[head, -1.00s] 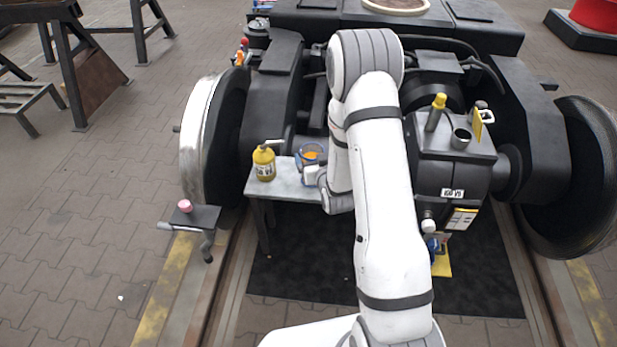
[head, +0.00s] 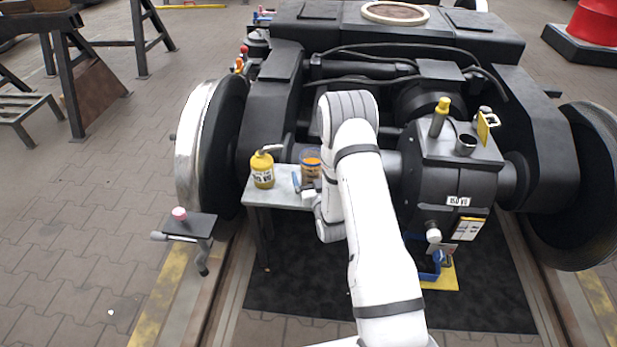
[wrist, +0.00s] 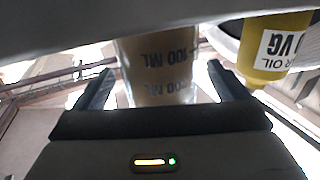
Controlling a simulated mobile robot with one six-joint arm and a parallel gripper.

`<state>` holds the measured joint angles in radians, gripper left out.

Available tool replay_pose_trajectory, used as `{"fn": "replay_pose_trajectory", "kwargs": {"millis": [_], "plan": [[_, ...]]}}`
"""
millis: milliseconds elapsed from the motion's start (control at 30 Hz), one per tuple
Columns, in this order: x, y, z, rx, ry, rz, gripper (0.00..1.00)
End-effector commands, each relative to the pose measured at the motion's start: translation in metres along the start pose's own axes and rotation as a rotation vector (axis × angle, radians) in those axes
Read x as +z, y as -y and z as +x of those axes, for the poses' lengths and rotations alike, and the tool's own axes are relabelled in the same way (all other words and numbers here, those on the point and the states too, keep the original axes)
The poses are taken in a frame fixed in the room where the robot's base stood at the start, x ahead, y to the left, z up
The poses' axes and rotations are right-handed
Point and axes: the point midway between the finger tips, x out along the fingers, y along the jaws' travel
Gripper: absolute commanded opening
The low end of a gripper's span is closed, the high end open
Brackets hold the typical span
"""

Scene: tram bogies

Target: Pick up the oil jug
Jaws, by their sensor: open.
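The oil jug (head: 310,166) is a clear measuring jug with orange-brown oil, standing on the small grey table. In the wrist view the oil jug (wrist: 160,68) shows upside-down "100 ML" marks and fills the space between the fingers. My gripper (wrist: 163,86) is open, with one finger on each side of the jug; a small gap shows beside each. In the head view my gripper (head: 306,187) is at the jug's near side, partly hidden by my arm. The jug's upper part is cut off in the wrist view.
A yellow gear oil bottle (head: 262,170) stands just left of the jug; it also shows in the wrist view (wrist: 272,48). The grey table (head: 274,192) sits against the black bogie (head: 277,115).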

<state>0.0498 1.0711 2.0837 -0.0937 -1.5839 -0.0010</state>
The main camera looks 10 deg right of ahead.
Motion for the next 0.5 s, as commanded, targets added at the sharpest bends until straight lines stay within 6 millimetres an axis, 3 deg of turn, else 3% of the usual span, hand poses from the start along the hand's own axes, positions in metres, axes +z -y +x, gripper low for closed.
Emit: {"fn": "replay_pose_trajectory", "kwargs": {"millis": [300,500], "plan": [[-0.0006,-0.0004,0.0072,0.001,0.000,0.001,0.94],[-0.0006,-0.0007,0.0071,0.001,0.000,0.000,0.78]]}}
